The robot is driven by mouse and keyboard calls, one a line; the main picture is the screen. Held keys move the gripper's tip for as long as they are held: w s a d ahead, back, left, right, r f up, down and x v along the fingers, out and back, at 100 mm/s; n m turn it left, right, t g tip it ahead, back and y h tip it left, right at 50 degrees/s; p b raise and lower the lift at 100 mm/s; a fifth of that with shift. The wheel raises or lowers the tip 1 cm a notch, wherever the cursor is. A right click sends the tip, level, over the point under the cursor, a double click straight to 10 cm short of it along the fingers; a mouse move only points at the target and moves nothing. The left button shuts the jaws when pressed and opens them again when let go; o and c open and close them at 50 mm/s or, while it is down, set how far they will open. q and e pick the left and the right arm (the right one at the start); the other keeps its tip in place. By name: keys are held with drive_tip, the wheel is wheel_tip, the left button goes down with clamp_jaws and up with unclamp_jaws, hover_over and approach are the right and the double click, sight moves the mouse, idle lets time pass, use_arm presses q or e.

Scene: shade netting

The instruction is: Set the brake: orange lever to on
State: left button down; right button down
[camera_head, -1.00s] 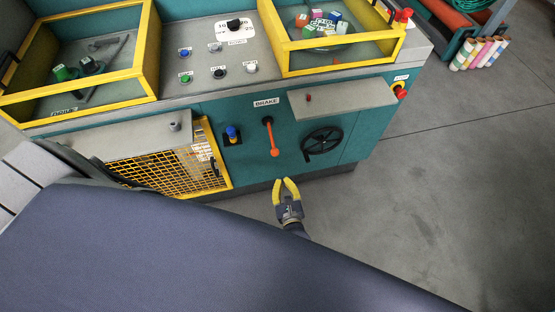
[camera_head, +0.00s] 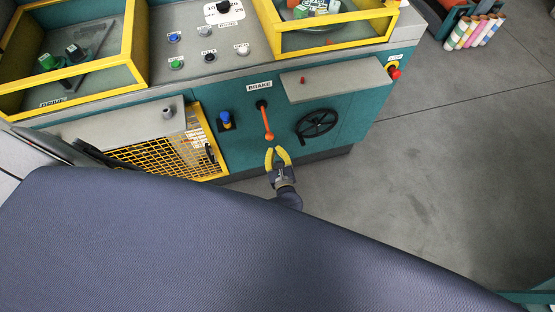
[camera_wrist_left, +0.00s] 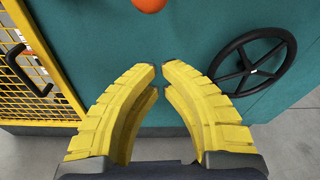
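The orange brake lever (camera_head: 266,124) hangs downward from its black pivot on the teal front panel, under the BRAKE label (camera_head: 259,86). Its ball end points down and slightly right. The ball (camera_wrist_left: 148,4) shows at the top edge of the left wrist view, cut off by the frame. In the left wrist view the fingertips (camera_wrist_left: 158,70) point toward the panel, below the ball. My right gripper is not in view.
A black handwheel (camera_head: 317,123) is right of the lever, under a grey ledge (camera_head: 335,84). A blue knob (camera_head: 225,119) and a yellow mesh guard (camera_head: 165,157) with a black handle are to the left. A red button (camera_head: 394,73) is at the right corner. Open floor lies right.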

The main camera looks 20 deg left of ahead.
use_arm(q)
drive_tip(key=shift+w+a+r, duration=0.2)
drive_tip(key=shift+a+r, duration=0.1)
drive_tip(key=shift+r, duration=0.25)
drive_tip(key=shift+w+a+r, duration=0.15)
drive_tip(key=shift+a+r, duration=0.1)
drive_tip(key=shift+r, duration=0.35)
drive_tip(key=shift+w+a+r, duration=0.2)
drive_tip(key=shift+a+r, duration=0.1)
drive_tip(key=shift+r, duration=0.25)
drive_tip(key=shift+r, duration=0.1)
